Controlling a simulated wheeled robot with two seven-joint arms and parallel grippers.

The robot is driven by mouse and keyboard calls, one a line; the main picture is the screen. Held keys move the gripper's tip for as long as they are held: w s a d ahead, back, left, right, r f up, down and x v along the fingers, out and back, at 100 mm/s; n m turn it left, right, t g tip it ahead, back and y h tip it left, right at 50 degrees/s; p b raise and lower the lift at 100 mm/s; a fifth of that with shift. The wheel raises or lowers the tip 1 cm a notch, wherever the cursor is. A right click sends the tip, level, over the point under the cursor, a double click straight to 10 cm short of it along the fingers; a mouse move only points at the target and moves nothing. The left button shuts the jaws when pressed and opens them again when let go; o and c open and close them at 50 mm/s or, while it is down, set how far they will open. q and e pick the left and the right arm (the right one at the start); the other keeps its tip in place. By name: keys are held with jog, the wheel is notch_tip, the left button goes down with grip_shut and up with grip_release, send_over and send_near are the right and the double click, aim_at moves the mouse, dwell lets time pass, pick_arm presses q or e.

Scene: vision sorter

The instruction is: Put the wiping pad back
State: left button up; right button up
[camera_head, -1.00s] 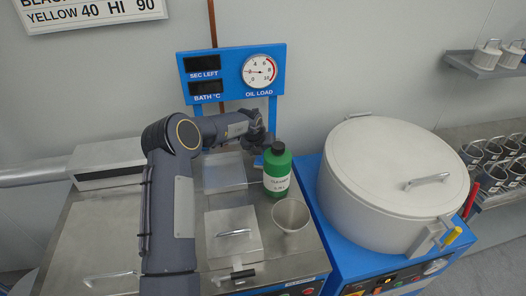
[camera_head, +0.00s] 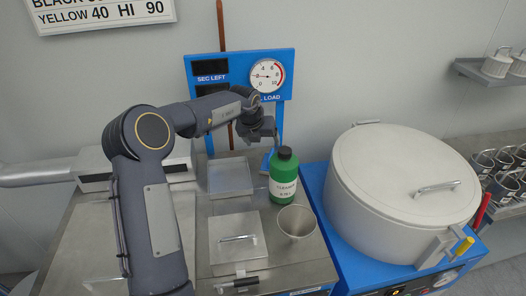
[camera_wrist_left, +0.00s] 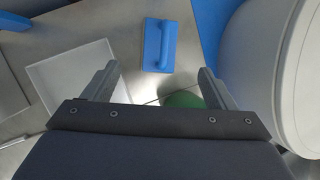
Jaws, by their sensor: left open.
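The wiping pad (camera_wrist_left: 160,45), a blue block with a raised blue handle, lies on the steel bench top in the left wrist view. In the head view only a blue part of it (camera_head: 267,161) shows, behind the green bottle (camera_head: 284,177). My left gripper (camera_wrist_left: 156,74) is open and empty, its two fingers apart above the bench, with the pad beyond and between their tips. In the head view this gripper (camera_head: 263,136) hangs above the pad, behind and over the bottle. My right gripper is not in view.
A metal cup (camera_head: 296,222) and a lidded steel square (camera_head: 238,238) stand in front of the bottle. A shallow steel tray (camera_head: 229,178) lies left of the pad. A large white lidded drum (camera_head: 400,190) stands to the right. The gauge panel (camera_head: 238,76) rises behind.

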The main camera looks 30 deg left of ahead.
pick_arm(q)
jog(key=a+r+m+t+y, duration=0.3)
jog(key=r+m+t+y, duration=0.15)
jog(key=r, duration=0.65)
jog(key=s+d+r+m+t+h, duration=0.1)
jog(key=s+d+r+m+t, duration=0.15)
jog(key=r+m, duration=0.2)
jog(key=s+d+r+m+t+h, duration=0.1)
jog(key=s+d+r+m+t, duration=0.1)
jog(key=s+r+m, duration=0.3)
jog(key=s+d+r+m+h, duration=0.3)
jog(key=s+d+m+h, duration=0.2)
jog(key=s+d+m, duration=0.4)
jog(key=s+d+f+m+g, duration=0.1)
jog(key=s+f+m+g, duration=0.3)
jog(key=s+f+m, duration=0.3)
jog(key=s+d+f+m+g, duration=0.2)
jog(key=s+f+m+g, duration=0.2)
jog(key=s+f+m, duration=0.3)
jog(key=s+f, duration=0.5)
jog(key=s, duration=0.5)
jog(key=shift+f+m+h, duration=0.3)
jog(key=shift+f+h, duration=0.05)
